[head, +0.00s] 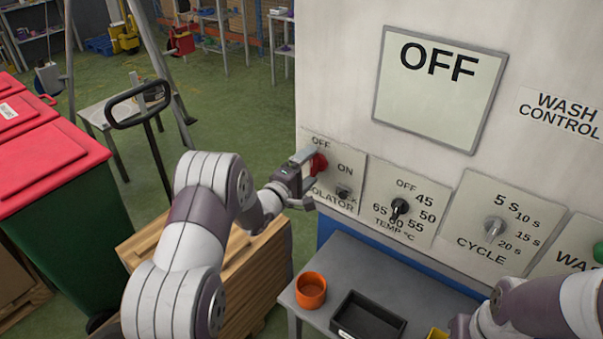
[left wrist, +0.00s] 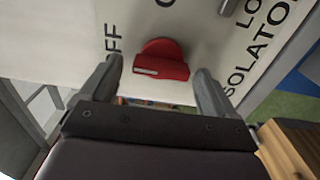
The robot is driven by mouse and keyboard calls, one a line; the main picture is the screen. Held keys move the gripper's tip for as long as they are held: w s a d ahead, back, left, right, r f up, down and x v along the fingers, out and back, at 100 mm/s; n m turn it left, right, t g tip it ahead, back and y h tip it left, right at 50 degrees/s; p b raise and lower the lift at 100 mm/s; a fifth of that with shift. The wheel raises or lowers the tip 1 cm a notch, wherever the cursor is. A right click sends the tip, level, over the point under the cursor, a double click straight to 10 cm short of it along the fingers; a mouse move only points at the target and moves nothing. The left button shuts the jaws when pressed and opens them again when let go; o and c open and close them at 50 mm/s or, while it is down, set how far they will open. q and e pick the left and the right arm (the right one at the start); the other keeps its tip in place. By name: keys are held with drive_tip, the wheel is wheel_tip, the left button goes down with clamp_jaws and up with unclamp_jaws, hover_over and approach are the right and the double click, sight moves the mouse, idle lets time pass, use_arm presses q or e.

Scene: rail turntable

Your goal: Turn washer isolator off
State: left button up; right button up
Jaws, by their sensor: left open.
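The red washer isolator knob (head: 319,164) is on the panel marked OFF, ON and ISOLATOR, at the left edge of the white washer front. In the left wrist view the red knob (left wrist: 162,62) lies between and just beyond my open fingertips, with its pale mark toward the left part of its face. My left gripper (head: 306,178) is open at the panel, one finger above the knob and one below. I cannot tell whether a finger touches it. A display (head: 440,92) above reads OFF. My right arm shows at the bottom right, but its gripper is not visible.
A temperature knob (head: 400,207) and cycle knob (head: 494,228) are right of the isolator. Below, a grey table holds an orange cup (head: 311,290) and black tray (head: 368,318). A wooden crate (head: 255,282) and red-lidded bins (head: 45,165) stand left.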

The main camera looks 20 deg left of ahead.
use_arm(q)
drive_tip(key=b+v, duration=0.2)
drive_tip(key=v, duration=1)
drive_tip(key=shift+s+b, duration=0.2)
drive_tip(key=shift+b, duration=0.2)
drive_tip(key=shift+a, duration=0.15)
